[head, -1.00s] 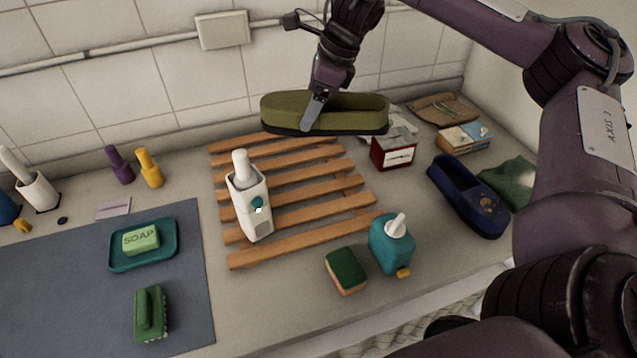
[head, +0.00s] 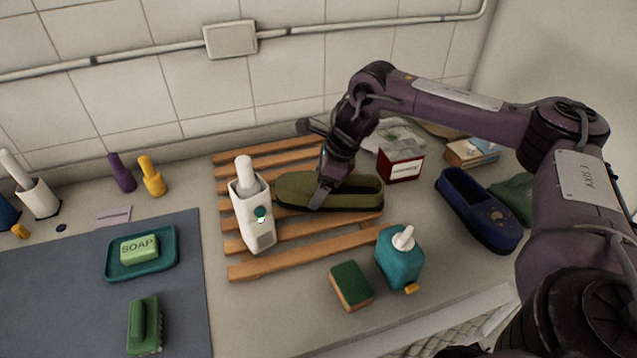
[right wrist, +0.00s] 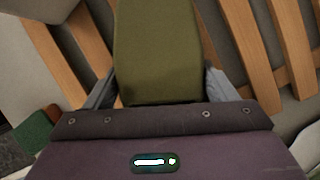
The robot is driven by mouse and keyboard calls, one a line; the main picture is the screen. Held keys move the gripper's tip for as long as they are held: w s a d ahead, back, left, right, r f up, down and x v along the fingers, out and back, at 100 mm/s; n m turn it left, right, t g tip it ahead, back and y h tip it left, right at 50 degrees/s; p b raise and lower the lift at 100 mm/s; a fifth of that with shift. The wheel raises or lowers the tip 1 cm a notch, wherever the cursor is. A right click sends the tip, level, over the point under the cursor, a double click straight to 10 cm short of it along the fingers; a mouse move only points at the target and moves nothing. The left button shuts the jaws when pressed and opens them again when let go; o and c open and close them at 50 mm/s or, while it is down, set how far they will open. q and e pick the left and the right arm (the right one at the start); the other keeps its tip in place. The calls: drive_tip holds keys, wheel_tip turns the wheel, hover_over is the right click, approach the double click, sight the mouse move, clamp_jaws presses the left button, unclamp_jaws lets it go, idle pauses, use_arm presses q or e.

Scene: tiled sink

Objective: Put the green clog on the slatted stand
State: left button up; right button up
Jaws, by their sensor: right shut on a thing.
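The green clog (head: 350,192) is olive green with a dark sole. It lies level at the slatted stand (head: 262,272), over its right half; I cannot tell whether its sole touches the slats. In the right wrist view the clog (right wrist: 157,50) fills the space between the fingers, with wooden slats (right wrist: 262,62) beneath. My left gripper is not in view.
A teal pump bottle (head: 400,258) and a sponge (head: 351,287) stand in front of the stand. A blue clog (head: 478,210) and a red box (head: 400,163) are to the right. A soap dish (head: 118,268) is on the left mat.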

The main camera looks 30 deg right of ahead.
drive_tip(key=shift+f, duration=0.25)
drive_tip(key=o, duration=1.1)
drive_tip(key=v, duration=1.2)
